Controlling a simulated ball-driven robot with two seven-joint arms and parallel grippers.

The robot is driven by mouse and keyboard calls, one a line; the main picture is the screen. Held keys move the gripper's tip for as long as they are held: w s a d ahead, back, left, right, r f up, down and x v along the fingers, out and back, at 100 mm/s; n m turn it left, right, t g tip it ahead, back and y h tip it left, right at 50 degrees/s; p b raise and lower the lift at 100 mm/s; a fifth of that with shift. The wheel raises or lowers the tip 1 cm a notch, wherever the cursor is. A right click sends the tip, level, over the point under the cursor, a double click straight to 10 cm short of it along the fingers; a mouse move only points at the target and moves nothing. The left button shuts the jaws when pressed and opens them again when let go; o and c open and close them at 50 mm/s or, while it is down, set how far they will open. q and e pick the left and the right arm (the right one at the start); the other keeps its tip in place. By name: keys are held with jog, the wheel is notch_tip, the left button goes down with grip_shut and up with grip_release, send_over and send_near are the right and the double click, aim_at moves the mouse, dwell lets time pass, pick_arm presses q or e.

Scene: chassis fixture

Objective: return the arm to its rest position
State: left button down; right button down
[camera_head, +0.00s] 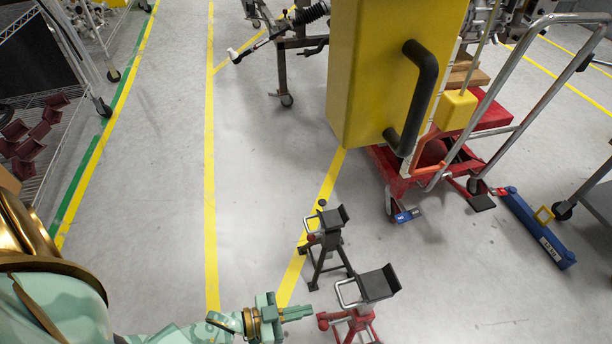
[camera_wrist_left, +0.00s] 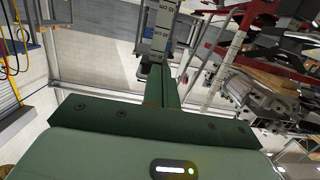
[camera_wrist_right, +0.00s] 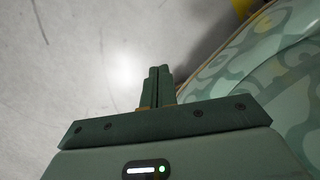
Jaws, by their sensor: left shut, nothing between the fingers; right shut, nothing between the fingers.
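My left gripper (camera_head: 299,313) is at the bottom middle of the head view, on its pale green arm from the lower left. Its fingers are together with nothing between them. In the left wrist view the fingers (camera_wrist_left: 158,84) point towards a steel frame and machinery. My right gripper does not show in the head view. In the right wrist view its fingers (camera_wrist_right: 158,86) are together and empty, in front of bare grey floor. A patterned green surface fills the right side of that view.
A red jack stand (camera_head: 376,286) is just right of my left gripper, with a black one (camera_head: 331,222) behind it. Clear floor (camera_head: 170,150) lies left of centre.

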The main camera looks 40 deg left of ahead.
pick_arm(q)
jog(key=shift+f, duration=0.1)
